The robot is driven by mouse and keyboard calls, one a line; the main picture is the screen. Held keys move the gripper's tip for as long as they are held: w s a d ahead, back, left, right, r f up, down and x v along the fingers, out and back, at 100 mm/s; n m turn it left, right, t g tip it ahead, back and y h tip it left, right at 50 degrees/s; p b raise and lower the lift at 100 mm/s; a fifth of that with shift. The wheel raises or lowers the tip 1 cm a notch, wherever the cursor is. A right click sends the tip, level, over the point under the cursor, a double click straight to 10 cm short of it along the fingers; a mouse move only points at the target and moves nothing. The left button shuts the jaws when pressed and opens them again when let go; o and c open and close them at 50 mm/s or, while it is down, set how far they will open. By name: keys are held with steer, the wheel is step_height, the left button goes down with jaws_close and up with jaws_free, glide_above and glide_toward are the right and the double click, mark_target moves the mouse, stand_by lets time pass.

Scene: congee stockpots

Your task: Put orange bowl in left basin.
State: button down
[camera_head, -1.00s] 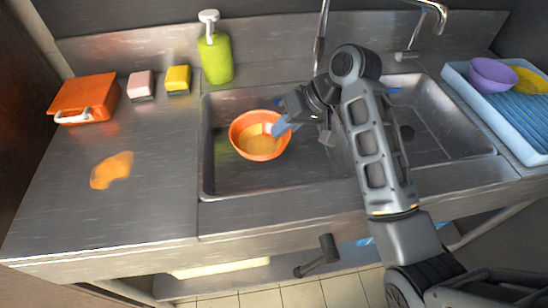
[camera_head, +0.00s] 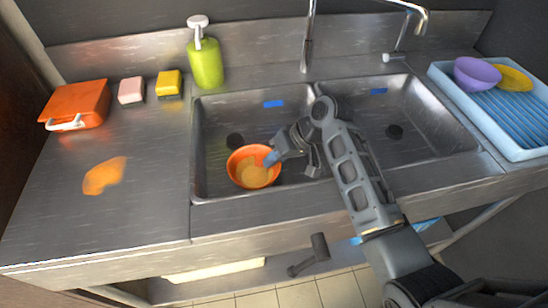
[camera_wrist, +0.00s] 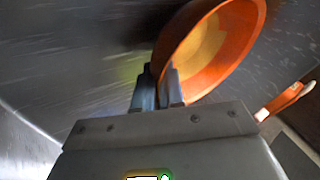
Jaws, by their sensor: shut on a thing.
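The orange bowl (camera_head: 240,178) is in the left basin (camera_head: 212,128), near its front edge, with a yellowish inside. My gripper (camera_head: 270,158) is shut on the right rim of the bowl. In the wrist view, the bowl (camera_wrist: 232,58) is tilted in the picture, and both fingers of my gripper (camera_wrist: 160,88) are closed at its rim. I cannot tell whether the bowl's base touches the basin floor. The arm hides part of the divider between the basins.
The right basin (camera_head: 425,115) looks empty. A green soap bottle (camera_head: 206,65), a yellow sponge (camera_head: 168,84), a pink sponge (camera_head: 131,91) and an orange box (camera_head: 78,103) stand behind or left. An orange spill (camera_head: 104,176) lies on the counter. A blue rack (camera_head: 510,115) holds a purple bowl (camera_head: 476,73).

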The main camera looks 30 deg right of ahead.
steer(key=c, duration=1.2)
jaws_free()
steer(key=shift+f, duration=0.1)
steer(key=shift+c, duration=0.2)
steer(key=v, duration=1.2)
